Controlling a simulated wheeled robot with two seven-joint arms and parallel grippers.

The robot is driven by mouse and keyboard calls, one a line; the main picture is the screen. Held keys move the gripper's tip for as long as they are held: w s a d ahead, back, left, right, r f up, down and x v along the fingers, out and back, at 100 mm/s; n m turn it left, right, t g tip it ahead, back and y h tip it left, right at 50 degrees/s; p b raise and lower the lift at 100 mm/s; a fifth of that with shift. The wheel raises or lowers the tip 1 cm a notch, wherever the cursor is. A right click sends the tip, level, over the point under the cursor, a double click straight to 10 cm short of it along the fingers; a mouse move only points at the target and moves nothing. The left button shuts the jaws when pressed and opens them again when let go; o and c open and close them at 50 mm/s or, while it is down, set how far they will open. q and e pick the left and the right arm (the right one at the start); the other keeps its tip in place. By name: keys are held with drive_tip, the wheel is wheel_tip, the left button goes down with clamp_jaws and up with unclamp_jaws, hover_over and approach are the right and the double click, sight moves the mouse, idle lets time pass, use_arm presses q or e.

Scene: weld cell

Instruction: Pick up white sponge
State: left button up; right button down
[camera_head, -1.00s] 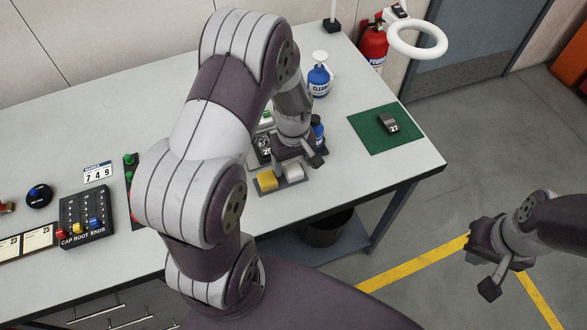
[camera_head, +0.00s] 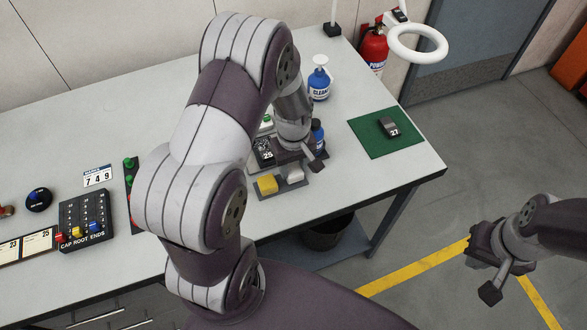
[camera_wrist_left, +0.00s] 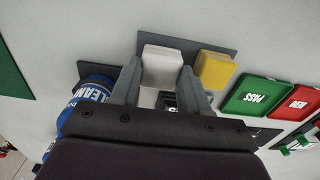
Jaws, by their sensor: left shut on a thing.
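The white sponge (camera_head: 295,174) is a small pale block at the grey tray (camera_head: 268,191), beside a yellow block (camera_head: 267,184). In the left wrist view the white sponge (camera_wrist_left: 161,66) sits between the two fingers of my left gripper (camera_wrist_left: 160,78), which is shut on it. The yellow block (camera_wrist_left: 214,70) is just to its right there. In the head view my left gripper (camera_head: 295,162) is over the sponge and partly covers it. I cannot tell whether the sponge is clear of the tray. My right gripper (camera_head: 482,279) is open and empty, away from the table over the floor.
A blue cleaner bottle (camera_head: 319,82) stands behind my left gripper. Another blue bottle (camera_head: 317,132) is close beside it. A green mat (camera_head: 373,147) with a dark block (camera_head: 389,127) lies to the right. Green and red pads (camera_wrist_left: 256,97) show in the wrist view.

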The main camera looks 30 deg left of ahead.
sight(296, 170)
use_arm(q)
drive_tip(key=r, duration=0.3)
drive_tip(key=shift+d, duration=0.3)
drive_tip(key=w+d+r+b, duration=0.1)
drive_tip(key=d+r, duration=0.5)
drive_tip(key=d, duration=0.5)
drive_tip(key=shift+w+r+b, duration=0.3)
drive_tip(key=shift+b, duration=0.1)
